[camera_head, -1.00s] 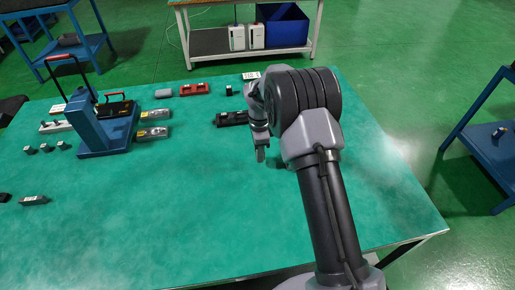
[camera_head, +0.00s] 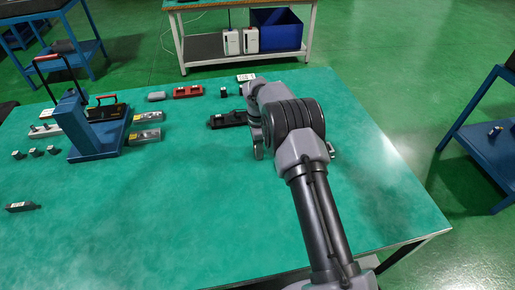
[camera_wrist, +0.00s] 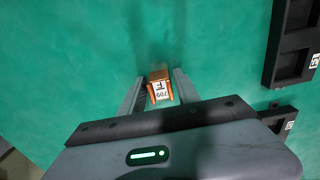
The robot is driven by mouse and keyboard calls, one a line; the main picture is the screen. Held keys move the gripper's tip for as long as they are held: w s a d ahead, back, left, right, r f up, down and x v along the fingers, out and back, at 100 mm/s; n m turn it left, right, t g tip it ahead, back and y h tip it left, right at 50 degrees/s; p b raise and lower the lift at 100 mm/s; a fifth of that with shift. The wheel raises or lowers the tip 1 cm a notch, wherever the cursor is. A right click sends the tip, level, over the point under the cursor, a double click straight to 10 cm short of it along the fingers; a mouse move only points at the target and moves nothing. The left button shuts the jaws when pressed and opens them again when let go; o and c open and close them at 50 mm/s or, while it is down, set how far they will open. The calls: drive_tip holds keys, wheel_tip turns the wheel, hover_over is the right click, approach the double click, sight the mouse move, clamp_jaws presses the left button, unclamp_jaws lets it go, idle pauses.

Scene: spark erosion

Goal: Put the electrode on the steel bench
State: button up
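A small copper-coloured block with a white printed label, which looks like the electrode (camera_wrist: 160,86), shows in the wrist view between the fingers of my gripper (camera_wrist: 159,77). Narrow strips of green show between the block and each finger, so the gripper looks open around or just above it. I cannot tell whether the fingertips reach down beside it. In the head view my gripper (camera_head: 259,150) is low over the green tabletop (camera_head: 220,215), and my arm hides the electrode. I cannot tell which surface is the steel bench.
A black holder (camera_head: 228,119) lies left of my gripper; black slotted parts (camera_wrist: 293,45) show at right in the wrist view. A blue stand (camera_head: 90,135), a red tray (camera_head: 188,91) and small blocks occupy the left and back. A blue table (camera_head: 485,155) stands right. The table's front is clear.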

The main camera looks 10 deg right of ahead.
drive_tip(key=shift+o, duration=0.4)
drive_tip(key=shift+r, duration=0.1)
wheel_tip(320, 180, up, 21)
drive_tip(key=s+n+t+p, duration=0.1)
drive_tip(key=s+n+p, duration=0.15)
drive_tip(key=p, duration=0.25)
drive_tip(key=s+a+r+n+t+y, duration=0.1)
drive_tip(key=s+a+r+n+t, duration=0.15)
drive_tip(key=s+r, duration=0.9)
drive_tip(key=s+r+n, duration=0.4)
drive_tip(key=s+r, duration=0.1)
drive_tip(key=s, duration=0.7)
drive_tip(key=s+f+n+t, duration=0.1)
drive_tip(key=s+n, duration=0.1)
drive_tip(key=s, duration=0.4)
drive_tip(key=s+a+f+n+t+y, duration=0.1)
drive_tip(key=s+f+n, duration=0.1)
drive_tip(key=s, duration=0.5)
drive_tip(key=shift+s+f+n, duration=0.25)
drive_tip(key=shift+f+n, duration=0.05)
